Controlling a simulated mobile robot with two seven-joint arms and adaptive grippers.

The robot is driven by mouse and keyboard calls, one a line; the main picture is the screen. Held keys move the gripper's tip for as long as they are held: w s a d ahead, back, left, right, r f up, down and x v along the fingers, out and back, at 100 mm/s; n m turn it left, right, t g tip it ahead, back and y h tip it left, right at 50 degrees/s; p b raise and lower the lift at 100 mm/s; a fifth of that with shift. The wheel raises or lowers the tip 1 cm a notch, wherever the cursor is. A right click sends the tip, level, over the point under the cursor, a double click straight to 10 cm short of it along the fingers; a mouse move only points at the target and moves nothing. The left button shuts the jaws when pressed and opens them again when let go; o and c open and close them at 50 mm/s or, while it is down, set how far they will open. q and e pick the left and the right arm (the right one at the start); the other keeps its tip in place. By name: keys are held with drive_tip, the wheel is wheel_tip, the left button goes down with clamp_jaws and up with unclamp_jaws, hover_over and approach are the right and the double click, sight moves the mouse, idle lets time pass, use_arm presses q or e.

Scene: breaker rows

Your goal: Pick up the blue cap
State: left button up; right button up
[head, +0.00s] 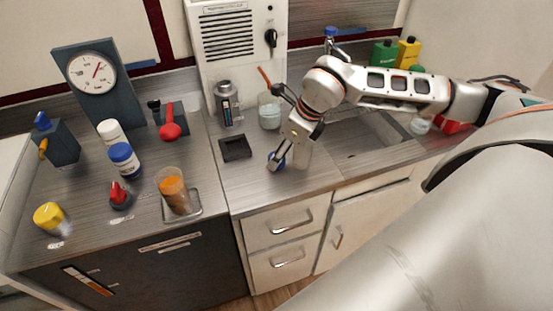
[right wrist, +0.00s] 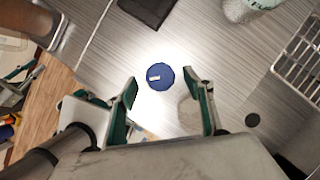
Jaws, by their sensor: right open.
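The blue cap (right wrist: 160,77) lies on the grey counter in the right wrist view, with a small pale mark on it. My right gripper (right wrist: 165,84) is open and empty above the counter, with its two green-lined fingertips on either side of the cap in that view. The cap appears just beyond the tips; I cannot tell the exact height gap. In the head view the cap (head: 277,161) is mostly hidden by my right gripper (head: 279,156). My left gripper is not in view.
A black square tray (head: 235,148) lies left of the cap. A beaker (head: 269,112) and a dark bottle (head: 227,104) stand behind it. The sink (head: 372,138) is to the right. A blue-lidded jar (head: 124,160) stands among several items on the left counter.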

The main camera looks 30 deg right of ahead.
drive_tip(key=shift+x, duration=1.55)
drive_tip(key=shift+r, duration=0.1)
drive_tip(key=shift+c, duration=0.4)
drive_tip(key=c, duration=1)
drive_tip(key=shift+c, duration=0.2)
wheel_tip(320, 180, up, 20)
